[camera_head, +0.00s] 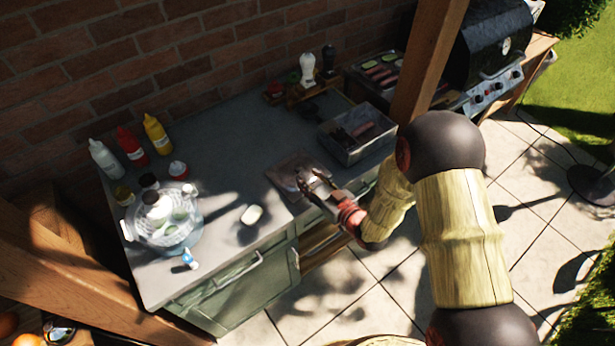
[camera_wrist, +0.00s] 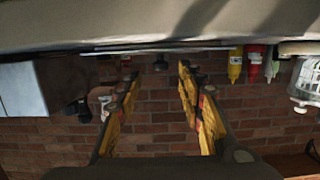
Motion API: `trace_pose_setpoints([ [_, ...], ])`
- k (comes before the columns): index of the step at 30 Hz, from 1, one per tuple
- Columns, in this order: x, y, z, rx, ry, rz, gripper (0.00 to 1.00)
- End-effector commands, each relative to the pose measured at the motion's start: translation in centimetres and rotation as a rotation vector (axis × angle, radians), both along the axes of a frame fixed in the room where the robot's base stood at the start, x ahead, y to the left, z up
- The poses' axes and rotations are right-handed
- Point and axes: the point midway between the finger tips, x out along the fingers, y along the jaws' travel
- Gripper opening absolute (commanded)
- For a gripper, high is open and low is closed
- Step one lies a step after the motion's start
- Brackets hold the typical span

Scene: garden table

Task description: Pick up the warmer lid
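A clear round dome (camera_head: 168,226) with green items under it sits at the left front of the counter; it looks like the warmer lid, though I cannot be sure. In the wrist view, which is upside down, a clear ribbed vessel (camera_wrist: 308,78) that seems to be the same thing shows at the right edge. My gripper (camera_head: 316,181) is over the counter's front edge, beside a board, well to the right of the dome. In the wrist view my gripper (camera_wrist: 156,73) has its fingers apart with nothing between them.
A board (camera_head: 290,167) lies by my gripper. A clear bin (camera_head: 348,148) stands to its right. A white object (camera_head: 252,215) lies between dome and gripper. Red (camera_head: 131,146) and yellow (camera_head: 157,134) bottles stand behind the dome. A wooden post (camera_head: 428,65) rises at the right. The counter's middle is clear.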

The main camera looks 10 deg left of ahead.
Motion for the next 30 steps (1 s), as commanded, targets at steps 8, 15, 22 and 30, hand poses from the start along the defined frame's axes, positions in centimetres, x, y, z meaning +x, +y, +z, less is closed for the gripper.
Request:
trace_pose_setpoints([
  [8, 1.6, 1.9, -0.4, -0.001, -0.001, 0.0, 0.38],
  [15, 3.5, 4.4, -0.7, -0.001, -0.001, 0.001, 0.38],
  [22, 4.6, 5.4, -0.9, -0.001, 0.0, -0.002, 0.38],
  [30, 4.5, 5.4, -0.9, -0.001, 0.0, -0.002, 0.3],
])
